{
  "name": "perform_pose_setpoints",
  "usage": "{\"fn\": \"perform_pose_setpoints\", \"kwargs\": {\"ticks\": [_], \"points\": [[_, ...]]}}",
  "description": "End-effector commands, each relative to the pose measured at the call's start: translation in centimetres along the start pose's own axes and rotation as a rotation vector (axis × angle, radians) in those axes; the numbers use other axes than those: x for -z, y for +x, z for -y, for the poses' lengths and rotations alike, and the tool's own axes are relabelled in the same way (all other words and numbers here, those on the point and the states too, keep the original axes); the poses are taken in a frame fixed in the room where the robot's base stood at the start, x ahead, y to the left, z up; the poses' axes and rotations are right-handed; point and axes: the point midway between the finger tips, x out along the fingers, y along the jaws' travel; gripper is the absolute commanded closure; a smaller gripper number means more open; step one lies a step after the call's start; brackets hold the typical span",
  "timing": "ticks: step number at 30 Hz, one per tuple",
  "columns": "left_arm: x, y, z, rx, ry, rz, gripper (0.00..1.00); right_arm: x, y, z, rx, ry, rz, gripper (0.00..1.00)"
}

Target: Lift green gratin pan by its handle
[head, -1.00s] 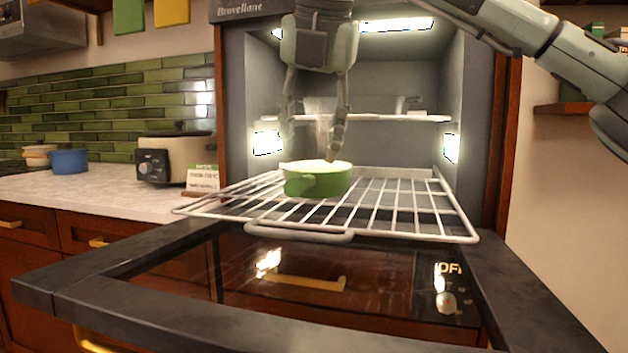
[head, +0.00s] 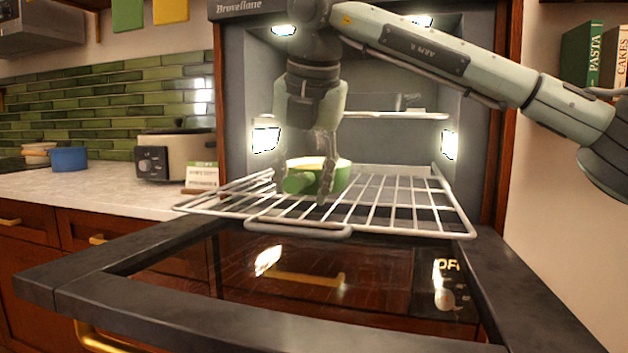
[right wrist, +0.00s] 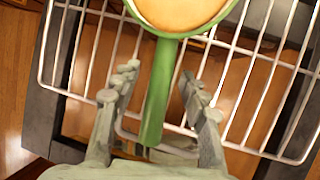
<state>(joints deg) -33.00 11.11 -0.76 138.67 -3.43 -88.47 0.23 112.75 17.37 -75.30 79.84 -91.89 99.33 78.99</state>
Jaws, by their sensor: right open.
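The green gratin pan (head: 342,179) sits on the pulled-out wire rack, its handle pointing toward me. In the right wrist view the pan (right wrist: 163,28) shows a tan inside, and its straight green handle (right wrist: 157,97) runs down between the fingers. My right gripper (head: 301,194) is open and low over the rack, one finger on each side of the handle. In the right wrist view, gaps show between the handle and both fingers of the gripper (right wrist: 157,80). The fingers partly hide the pan in the head view. My left gripper is not in view.
The wire rack (head: 400,207) extends out over the lowered dark door (head: 180,318). The lit compartment (head: 240,100) behind has an upper shelf. A slow cooker (head: 188,155) and a blue bowl (head: 69,159) stand on the left counter. The right part of the rack is empty.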

Motion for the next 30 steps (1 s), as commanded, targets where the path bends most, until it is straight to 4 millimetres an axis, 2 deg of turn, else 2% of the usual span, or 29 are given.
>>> {"fn": "perform_pose_setpoints", "kwargs": {"ticks": [9, 18, 20, 30], "points": [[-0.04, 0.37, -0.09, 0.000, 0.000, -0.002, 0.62, 0.12, 0.26, 0.05, 0.000, 0.000, 0.000, 0.57], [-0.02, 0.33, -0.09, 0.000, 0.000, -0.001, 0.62, 0.11, 0.22, 0.04, 0.000, 0.000, 0.000, 0.94], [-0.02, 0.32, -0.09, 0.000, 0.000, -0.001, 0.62, 0.11, 0.23, 0.04, 0.000, 0.000, 0.000, 1.00], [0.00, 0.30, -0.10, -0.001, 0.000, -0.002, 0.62, 0.02, 0.05, 0.00, -0.003, 0.000, 0.003, 1.00]]}}
